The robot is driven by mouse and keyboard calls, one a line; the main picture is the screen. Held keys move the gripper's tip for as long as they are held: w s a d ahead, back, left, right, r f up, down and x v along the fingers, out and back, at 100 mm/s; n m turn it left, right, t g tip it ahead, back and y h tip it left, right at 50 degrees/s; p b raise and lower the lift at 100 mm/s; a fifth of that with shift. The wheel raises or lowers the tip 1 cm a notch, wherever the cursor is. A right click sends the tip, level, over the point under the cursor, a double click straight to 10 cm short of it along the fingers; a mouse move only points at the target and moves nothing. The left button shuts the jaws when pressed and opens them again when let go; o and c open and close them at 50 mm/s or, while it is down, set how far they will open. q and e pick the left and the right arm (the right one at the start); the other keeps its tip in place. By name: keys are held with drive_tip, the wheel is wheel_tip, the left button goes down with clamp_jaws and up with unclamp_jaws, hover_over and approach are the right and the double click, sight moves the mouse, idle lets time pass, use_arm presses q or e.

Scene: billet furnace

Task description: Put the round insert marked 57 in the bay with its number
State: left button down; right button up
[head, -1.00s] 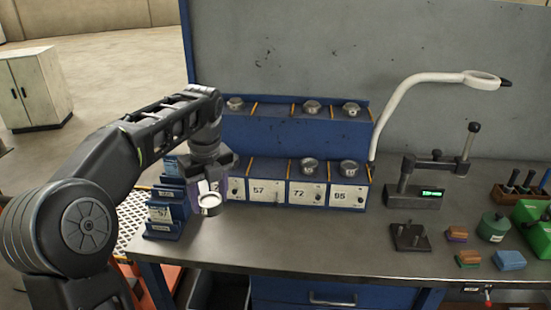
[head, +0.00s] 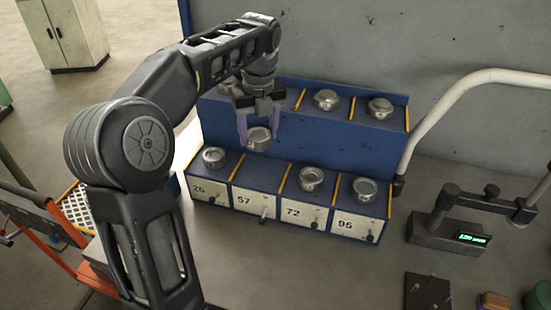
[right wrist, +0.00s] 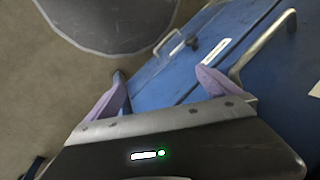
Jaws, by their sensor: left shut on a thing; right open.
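My left gripper (head: 257,128) is shut on a round metal insert (head: 259,139) and holds it up in front of the blue rack's back step. Any number on this insert is not readable. The bay labelled 57 (head: 244,201) is in the rack's front row, below the held insert, and no insert shows on its top. Whether the insert touches anything cannot be told. My right gripper (right wrist: 162,88) is open and empty in the right wrist view, above blue drawer fronts with metal handles.
Round inserts sit in bays 26 (head: 214,157), 72 (head: 312,179) and 95 (head: 365,188) on either side. Others sit on the upper step (head: 327,99). Yellow dividers separate the bays. A white lamp arm (head: 440,110) and a device with a green display (head: 450,232) stand right.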

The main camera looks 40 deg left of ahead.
use_arm(q)
drive_tip(key=shift+w+r, duration=0.1)
drive_tip(key=shift+w, duration=0.25)
use_arm(e)
drive_tip(key=shift+w, duration=0.35)
use_arm(q)
wheel_tip(320, 180, down, 6)
drive_tip(key=b, duration=0.5)
drive_tip(key=shift+r+b, duration=0.1)
drive_tip(key=shift+b, duration=0.25)
drive_tip(key=shift+p, duration=0.4)
drive_tip(key=shift+f, duration=0.2)
use_arm(e)
drive_tip(key=f, duration=0.4)
drive_tip(key=shift+w+a+f, duration=0.1)
drive_tip(key=shift+w+a, duration=0.05)
drive_tip(key=shift+w, duration=0.1)
use_arm(q)
drive_tip(key=shift+f, duration=1.85)
